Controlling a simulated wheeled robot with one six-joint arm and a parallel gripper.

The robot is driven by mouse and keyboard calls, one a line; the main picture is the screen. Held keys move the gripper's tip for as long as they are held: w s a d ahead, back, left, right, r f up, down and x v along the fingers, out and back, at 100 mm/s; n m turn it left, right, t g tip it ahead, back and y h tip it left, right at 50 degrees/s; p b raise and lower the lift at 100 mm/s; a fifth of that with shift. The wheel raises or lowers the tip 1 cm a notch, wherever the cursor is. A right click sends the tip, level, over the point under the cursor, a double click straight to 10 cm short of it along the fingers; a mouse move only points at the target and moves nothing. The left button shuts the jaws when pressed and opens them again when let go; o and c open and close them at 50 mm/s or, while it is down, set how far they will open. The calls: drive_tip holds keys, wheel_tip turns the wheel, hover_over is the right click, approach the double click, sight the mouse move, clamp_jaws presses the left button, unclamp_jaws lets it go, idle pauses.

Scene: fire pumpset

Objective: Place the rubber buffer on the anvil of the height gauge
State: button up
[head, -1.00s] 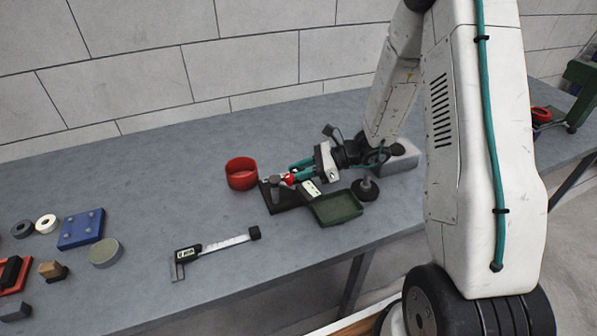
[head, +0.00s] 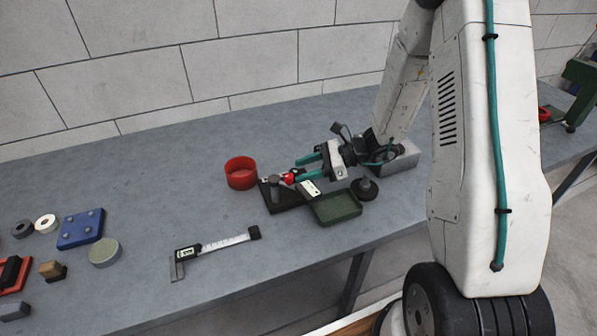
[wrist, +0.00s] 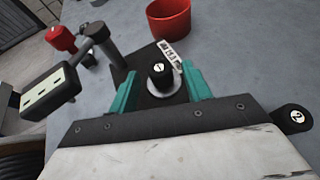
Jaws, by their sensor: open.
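The height gauge has a black base (head: 285,200), a grey post, a red knob (wrist: 61,38) and a readout (wrist: 50,90) on the left in the wrist view. A black rubber buffer (wrist: 160,74) with a white "1" label stands upright and appears to rest on the gauge's dark anvil. My gripper (wrist: 158,80) is open, with its teal fingers to either side of this buffer and gaps between. It also shows in the head view (head: 307,168), where it hides the buffer. Another black piece (wrist: 293,118), labelled "2", is at the right in the wrist view.
A red cup (head: 241,173) stands behind the gauge. A green tray (head: 336,207) and a black round piece (head: 365,188) are close on its right. A caliper (head: 213,250) lies in front. Several small parts, including a blue block (head: 81,229), are at left.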

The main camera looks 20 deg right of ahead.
drive_tip(key=v, duration=0.9)
drive_tip(key=s+a+r+n+g+h, duration=0.4)
drive_tip(key=s+a+r+n+g, duration=0.2)
drive_tip(key=s+a+r+n, duration=0.45)
drive_tip(key=s+d+r+n+t+h, duration=0.1)
drive_tip(key=s+r+n+h, duration=0.3)
drive_tip(key=s, duration=0.4)
drive_tip(key=s+d+r+n+t+h, duration=0.1)
drive_tip(key=s+d+r+n+h, duration=0.1)
drive_tip(key=s+r+n+h, duration=0.2)
drive_tip(key=s+r+n, duration=0.1)
drive_tip(key=s+n, duration=0.2)
drive_tip(key=s, duration=0.1)
drive_tip(key=shift+d+r+t+h, duration=0.2)
drive_tip(key=shift+d+t+h, duration=0.15)
drive_tip(key=shift+t+h, duration=0.05)
